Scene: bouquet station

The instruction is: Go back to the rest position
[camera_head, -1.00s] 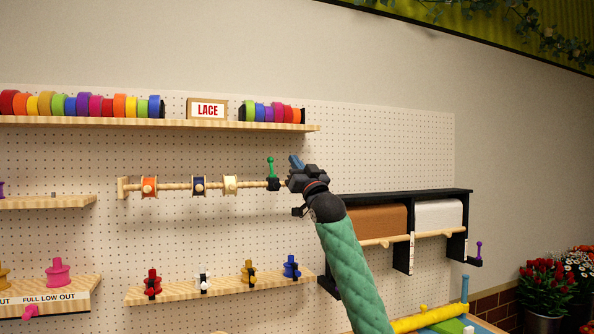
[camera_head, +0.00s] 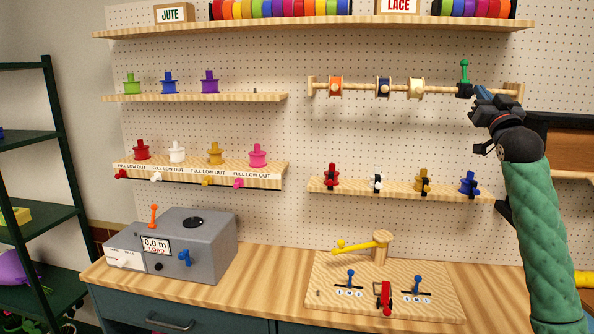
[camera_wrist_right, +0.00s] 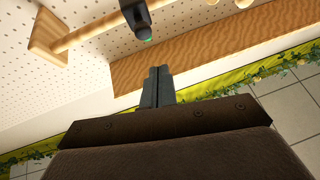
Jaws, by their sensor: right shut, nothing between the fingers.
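My right gripper (camera_head: 484,96) is raised in front of the pegboard, near the right end of the wooden spool rod (camera_head: 444,91). Its fingers are together with nothing between them, as the right wrist view also shows (camera_wrist_right: 158,74). A black clamp with a green handle (camera_head: 464,72) sits on the rod just left of the fingertips. In the right wrist view the black clamp (camera_wrist_right: 136,18) is beyond the fingertips, apart from them. My green-sleeved right arm comes up from the lower right. My left gripper is not in view.
The rod carries several spools (camera_head: 384,87). A shelf with small coloured holders (camera_head: 400,188) runs below it. On the bench stand a grey machine (camera_head: 190,245) and a wooden lever board (camera_head: 385,290). A dark green rack (camera_head: 45,180) is at the left.

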